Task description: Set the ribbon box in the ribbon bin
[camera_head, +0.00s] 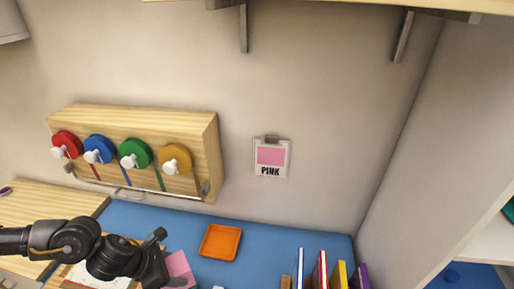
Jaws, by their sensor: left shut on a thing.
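My left gripper (163,262) is low in the head view, above the left part of the blue desk top. It is shut on a pink flat-sided thing (181,267), which shows at its right side and is partly hidden by the gripper. I cannot tell for sure that this is the ribbon box. An orange square tray (205,252) lies empty on the blue surface, just right of the pink thing and apart from it. No bin marked for ribbon is plain to see. My right gripper is not in view.
A wooden wall rack (208,135) carries red, blue, green and yellow ribbon spools. A card reading PINK (271,157) hangs on the wall. Upright books (320,270) stand at the front right. The blue desk top (285,240) is clear behind them.

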